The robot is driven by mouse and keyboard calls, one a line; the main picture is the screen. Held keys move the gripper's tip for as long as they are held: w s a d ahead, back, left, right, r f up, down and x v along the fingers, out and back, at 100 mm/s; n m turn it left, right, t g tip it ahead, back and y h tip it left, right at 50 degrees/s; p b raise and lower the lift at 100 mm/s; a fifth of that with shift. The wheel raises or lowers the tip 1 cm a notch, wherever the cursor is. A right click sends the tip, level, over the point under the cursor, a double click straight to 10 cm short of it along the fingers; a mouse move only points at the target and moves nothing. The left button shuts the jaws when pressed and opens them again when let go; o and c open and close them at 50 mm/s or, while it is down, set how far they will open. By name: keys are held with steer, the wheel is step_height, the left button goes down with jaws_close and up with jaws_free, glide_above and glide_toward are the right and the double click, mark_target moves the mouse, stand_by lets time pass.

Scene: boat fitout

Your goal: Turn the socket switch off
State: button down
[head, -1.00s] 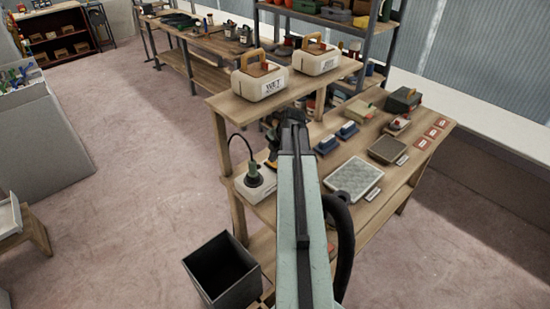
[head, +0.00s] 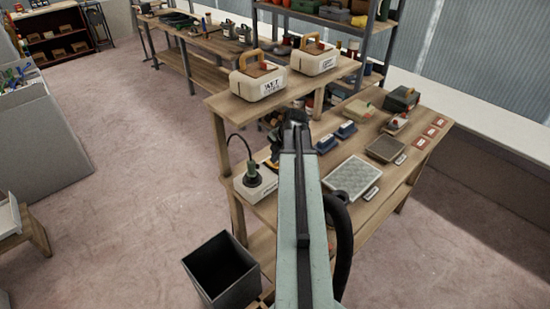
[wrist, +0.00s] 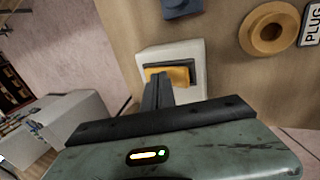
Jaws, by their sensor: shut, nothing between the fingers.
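The socket switch shows in the wrist view as a yellow-orange rocker (wrist: 181,75) in a dark surround on a white plate (wrist: 165,55), fixed to a wooden panel. My gripper (wrist: 158,79) is shut and empty. Its fingertips lie over the left part of the rocker and hide some of it; I cannot tell whether they touch it. A round orange-brown fitting (wrist: 268,29) sits to the right of the switch, beside a label reading PLUG (wrist: 312,25). In the head view my arm hides the switch, and the fingers cannot be made out.
A wooden bench (head: 405,185) carries a grey mesh pad (head: 352,178), blue blocks and a white box (head: 256,182) with a corded green-topped tool. Two handled containers stand on the raised shelf (head: 225,103). A dark open bin (head: 222,272) stands on the floor.

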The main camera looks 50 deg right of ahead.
steer(key=p+v, duration=0.7)
steer(key=shift+r, duration=0.45)
steer(key=shift+s+f, duration=0.1)
steer(key=shift+f, duration=0.05)
